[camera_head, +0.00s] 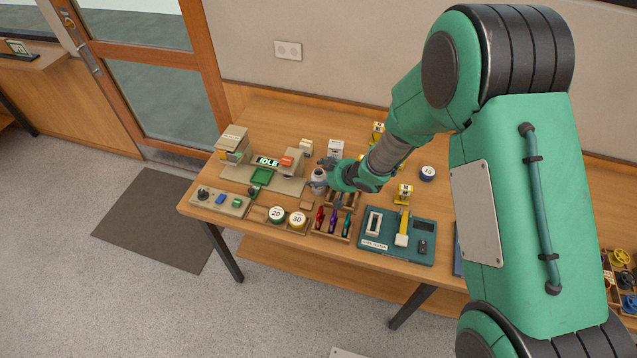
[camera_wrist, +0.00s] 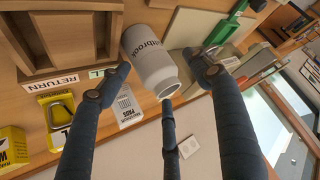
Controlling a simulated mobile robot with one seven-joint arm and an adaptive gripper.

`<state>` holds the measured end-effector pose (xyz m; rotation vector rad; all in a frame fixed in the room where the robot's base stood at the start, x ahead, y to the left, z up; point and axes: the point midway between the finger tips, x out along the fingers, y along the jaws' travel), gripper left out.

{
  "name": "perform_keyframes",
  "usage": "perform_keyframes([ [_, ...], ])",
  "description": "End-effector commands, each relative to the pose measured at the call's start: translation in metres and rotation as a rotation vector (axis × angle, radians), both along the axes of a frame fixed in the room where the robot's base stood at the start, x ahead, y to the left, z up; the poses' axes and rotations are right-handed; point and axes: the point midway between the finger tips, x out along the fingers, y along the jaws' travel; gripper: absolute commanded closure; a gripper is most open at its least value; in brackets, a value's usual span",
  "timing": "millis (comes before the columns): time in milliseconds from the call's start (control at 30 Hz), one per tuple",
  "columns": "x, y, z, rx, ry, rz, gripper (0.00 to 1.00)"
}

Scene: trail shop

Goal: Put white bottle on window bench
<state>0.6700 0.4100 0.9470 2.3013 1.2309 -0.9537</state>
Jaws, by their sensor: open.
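A white bottle (camera_wrist: 150,58) with dark lettering stands among my fingers in the wrist view. In the head view the white bottle (camera_head: 319,177) shows small at my gripper, over the wooden workbench (camera_head: 290,119). My gripper (camera_head: 328,171) is open around the bottle. In the wrist view my gripper (camera_wrist: 163,82) has two fingers on one side and the other of the bottle and one below its mouth; I cannot tell whether any touches. A wooden bench (camera_head: 28,64) stands at the far left by the door; I cannot tell if it is the window bench.
A small box (camera_wrist: 127,107) is close to my fingers. The floor left of the workbench is clear, with a dark mat (camera_head: 158,218).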

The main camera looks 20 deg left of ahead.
Motion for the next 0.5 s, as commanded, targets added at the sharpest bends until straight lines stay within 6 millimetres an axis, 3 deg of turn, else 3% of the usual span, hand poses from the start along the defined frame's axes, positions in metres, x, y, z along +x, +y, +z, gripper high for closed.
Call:
perform_keyframes([
  [400,-0.0002,-0.0002,0.0004,0.000,0.000,0.000,0.37],
  [500,-0.0002,-0.0002,0.0004,0.000,0.000,0.000,0.55],
])
